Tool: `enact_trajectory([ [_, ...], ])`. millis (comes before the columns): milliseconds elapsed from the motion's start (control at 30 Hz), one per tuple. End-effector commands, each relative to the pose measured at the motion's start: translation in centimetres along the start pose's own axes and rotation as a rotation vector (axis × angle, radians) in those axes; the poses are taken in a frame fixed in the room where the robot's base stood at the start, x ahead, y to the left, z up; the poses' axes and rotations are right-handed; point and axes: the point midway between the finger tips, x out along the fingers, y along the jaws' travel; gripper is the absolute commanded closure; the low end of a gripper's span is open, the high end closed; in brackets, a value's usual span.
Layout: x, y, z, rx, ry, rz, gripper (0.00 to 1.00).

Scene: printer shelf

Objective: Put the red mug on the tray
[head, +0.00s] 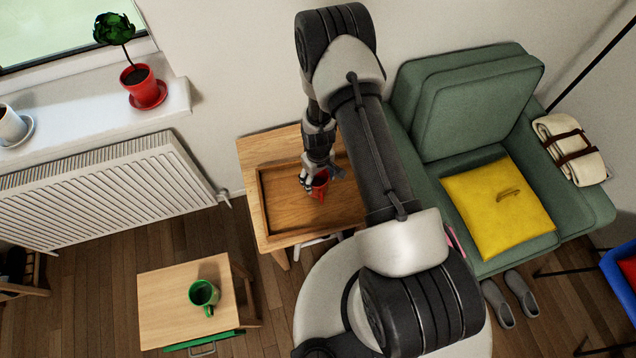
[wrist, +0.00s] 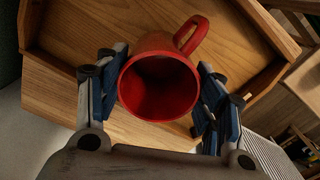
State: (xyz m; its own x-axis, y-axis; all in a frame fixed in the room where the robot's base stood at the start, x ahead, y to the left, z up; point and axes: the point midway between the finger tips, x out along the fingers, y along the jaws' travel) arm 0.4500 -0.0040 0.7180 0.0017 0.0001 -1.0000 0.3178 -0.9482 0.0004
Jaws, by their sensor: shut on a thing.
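The red mug (wrist: 160,84) sits between the two fingers of my gripper (wrist: 160,95), which is shut on its sides. In the wrist view I look into its open mouth, and its handle points up and right. In the head view the mug (head: 320,186) is partly hidden by my gripper (head: 322,179) and is over the wooden tray (head: 285,232). The tray is a shallow wooden one with raised rims on a wooden table; its rim also shows in the wrist view (wrist: 262,25). I cannot tell whether the mug touches the tray floor.
A small wooden table (head: 160,290) with a green mug (head: 204,294) stands at the lower left. A green armchair (head: 470,110) with a yellow cushion (head: 490,210) is to the right. A white radiator (head: 100,190) runs along the left wall. The tray's visible floor is otherwise empty.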

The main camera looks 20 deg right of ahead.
Motion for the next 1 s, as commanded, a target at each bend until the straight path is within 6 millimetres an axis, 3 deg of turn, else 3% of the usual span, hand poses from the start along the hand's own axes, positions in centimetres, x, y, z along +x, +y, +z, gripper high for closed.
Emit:
enact_trajectory([
  [200, 3.4, 0.0, 0.1, 0.0, -0.002, -0.001, 0.71],
  [600, 4.0, 0.0, 0.0, 0.0, 0.0, 0.0, 0.71],
  [633, 4.0, 0.0, 0.0, 0.0, -0.001, 0.0, 0.37],
  [900, 3.9, 0.0, 0.0, 0.0, -0.001, 0.0, 0.19],
  [1000, 3.9, 0.0, 0.0, 0.0, -0.001, 0.0, 0.18],
])
